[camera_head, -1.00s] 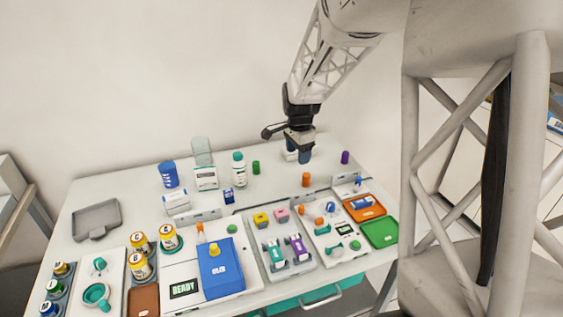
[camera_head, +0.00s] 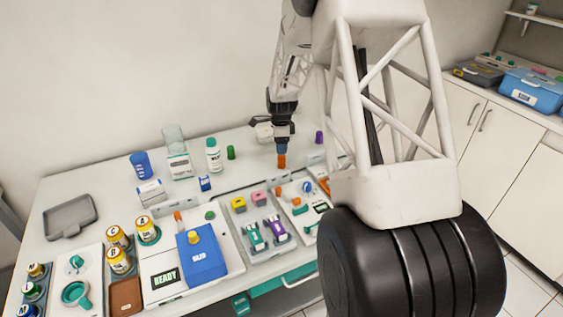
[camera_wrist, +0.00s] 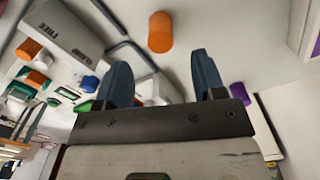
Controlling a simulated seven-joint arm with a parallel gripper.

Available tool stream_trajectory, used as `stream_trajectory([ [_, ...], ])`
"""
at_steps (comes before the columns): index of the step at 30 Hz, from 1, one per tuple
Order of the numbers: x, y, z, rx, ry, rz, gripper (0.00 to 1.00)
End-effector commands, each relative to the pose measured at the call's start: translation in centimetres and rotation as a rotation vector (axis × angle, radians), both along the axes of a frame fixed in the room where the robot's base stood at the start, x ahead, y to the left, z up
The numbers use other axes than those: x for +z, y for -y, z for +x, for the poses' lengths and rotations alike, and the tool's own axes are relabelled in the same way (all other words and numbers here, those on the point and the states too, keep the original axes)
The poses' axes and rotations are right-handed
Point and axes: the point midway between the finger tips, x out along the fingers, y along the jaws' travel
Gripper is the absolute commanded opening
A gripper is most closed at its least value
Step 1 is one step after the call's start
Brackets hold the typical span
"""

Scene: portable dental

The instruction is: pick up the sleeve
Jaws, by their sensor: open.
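Three small plain cylinders stand on the white table and look like sleeves: an orange one (camera_head: 282,161), a green one (camera_head: 231,152) and a purple one (camera_head: 319,137). Which one the task means, I cannot tell. My gripper (camera_head: 282,149) is open, its blue fingers right above or just behind the orange cylinder in the head view. In the wrist view the orange cylinder (camera_wrist: 160,32) stands beyond the fingertips, between their lines, with a gap. My gripper (camera_wrist: 163,72) holds nothing there. The purple cylinder (camera_wrist: 239,92) is partly seen beside the right finger.
A white bottle (camera_head: 213,155), a blue cup (camera_head: 141,164) and small boxes stand left of my gripper. In front lie a rack with teal and purple pieces (camera_head: 268,232) and a blue box (camera_head: 202,250). A grey block (camera_wrist: 60,40) is close in the wrist view.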

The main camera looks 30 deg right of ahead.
Motion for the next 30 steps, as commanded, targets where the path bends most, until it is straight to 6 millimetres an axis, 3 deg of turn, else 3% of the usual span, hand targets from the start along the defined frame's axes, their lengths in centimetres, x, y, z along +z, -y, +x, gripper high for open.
stream_trajectory([
  [5, -0.1, 0.0, 0.0, 0.001, -0.001, 0.0, 0.63],
  [15, -2.5, 0.0, 0.0, 0.001, -0.002, 0.001, 0.63],
  [30, -3.2, 0.0, -0.1, 0.001, -0.002, 0.001, 0.63],
])
